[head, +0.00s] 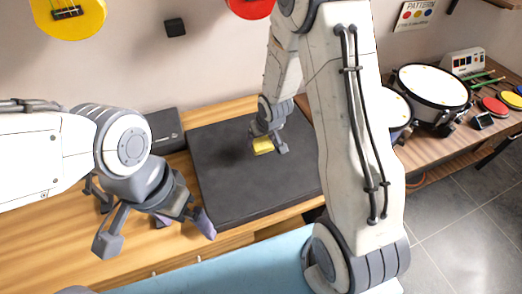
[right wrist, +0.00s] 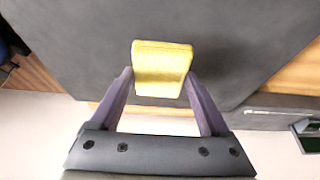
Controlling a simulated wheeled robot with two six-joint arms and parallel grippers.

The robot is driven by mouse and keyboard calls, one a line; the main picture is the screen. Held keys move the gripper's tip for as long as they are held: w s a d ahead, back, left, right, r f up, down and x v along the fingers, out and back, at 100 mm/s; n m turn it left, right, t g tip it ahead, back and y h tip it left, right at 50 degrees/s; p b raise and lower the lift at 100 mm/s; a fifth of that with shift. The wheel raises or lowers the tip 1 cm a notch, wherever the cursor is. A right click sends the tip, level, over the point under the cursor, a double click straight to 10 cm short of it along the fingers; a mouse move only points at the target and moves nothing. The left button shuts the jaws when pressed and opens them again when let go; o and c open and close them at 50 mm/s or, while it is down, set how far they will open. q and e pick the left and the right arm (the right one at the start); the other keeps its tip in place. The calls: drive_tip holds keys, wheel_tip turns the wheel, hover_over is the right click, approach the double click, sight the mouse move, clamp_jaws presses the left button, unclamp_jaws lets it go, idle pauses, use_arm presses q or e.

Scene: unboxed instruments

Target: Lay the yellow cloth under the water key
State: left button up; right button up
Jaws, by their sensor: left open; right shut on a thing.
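The yellow cloth (head: 263,146) is a small folded pad over the far part of a dark grey mat (head: 235,190). My right gripper (head: 268,142) is shut on the cloth. In the right wrist view the cloth (right wrist: 162,68) sits between the fingertips, with the grey mat surface behind it. I cannot tell whether the cloth touches the mat. My left gripper (head: 156,234) is open and empty over the wooden table, left of the mat. I cannot make out a water key in either view; my right arm covers part of the head view.
The wooden table (head: 60,248) extends left of the mat. A dark box (head: 165,128) stands at the back left. Drums (head: 432,88) stand on a bench at the right. A light-blue surface (head: 220,272) lies in front. Most of the mat's visible surface looks clear.

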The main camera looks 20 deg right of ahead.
sight(263, 144)
drive_tip(key=shift+f, duration=1.85)
drive_tip(key=shift+f, duration=0.1)
drive_tip(key=shift+f+b, duration=0.15)
drive_tip(key=shift+b, duration=0.15)
drive_tip(key=o, duration=1.3)
